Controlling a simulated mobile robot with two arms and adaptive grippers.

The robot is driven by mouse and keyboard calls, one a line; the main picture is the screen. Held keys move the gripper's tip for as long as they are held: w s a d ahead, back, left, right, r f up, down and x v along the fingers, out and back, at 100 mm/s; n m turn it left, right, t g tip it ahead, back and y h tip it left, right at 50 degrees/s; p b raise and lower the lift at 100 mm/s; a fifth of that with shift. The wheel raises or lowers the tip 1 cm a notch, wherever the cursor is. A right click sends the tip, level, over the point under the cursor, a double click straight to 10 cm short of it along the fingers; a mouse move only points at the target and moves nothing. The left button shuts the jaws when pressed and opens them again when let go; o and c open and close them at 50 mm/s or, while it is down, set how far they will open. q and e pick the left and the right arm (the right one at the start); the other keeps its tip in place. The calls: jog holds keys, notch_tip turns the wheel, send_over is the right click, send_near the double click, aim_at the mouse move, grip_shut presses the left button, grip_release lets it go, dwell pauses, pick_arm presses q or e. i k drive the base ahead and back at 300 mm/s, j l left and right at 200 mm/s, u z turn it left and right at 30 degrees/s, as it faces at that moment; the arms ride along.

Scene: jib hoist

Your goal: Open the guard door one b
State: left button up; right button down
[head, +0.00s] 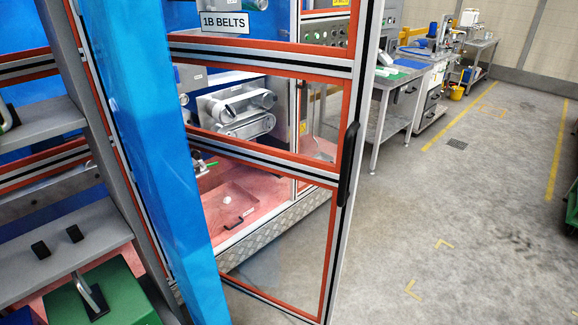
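The guard door (333,240), a clear panel in an orange and silver frame, fills the middle of the head view. A sign (225,22) reading 1B BELTS shows at its top. Its black handle (348,165) is upright on the right-hand post. The door stands out at an angle from the machine's tread-plate base (285,218), so it looks open. Its left side is partly hidden by a blue post (165,160). Neither of my grippers is in view, and nothing is seen touching the handle.
Behind the door are a belt unit (240,110) and a red floor plate (205,205). A workbench (400,90) is at the back right. The floor (470,230) right of the door is clear.

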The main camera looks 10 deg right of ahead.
aim_at(353, 67)
jog(key=i+l+u, duration=0.15)
jog(key=l+u, duration=0.25)
jog(key=i+l+u, duration=0.15)
jog(key=u, duration=0.25)
jog(key=i+l+u, duration=0.1)
jog(key=l+u, duration=0.75)
jog(key=j, duration=0.1)
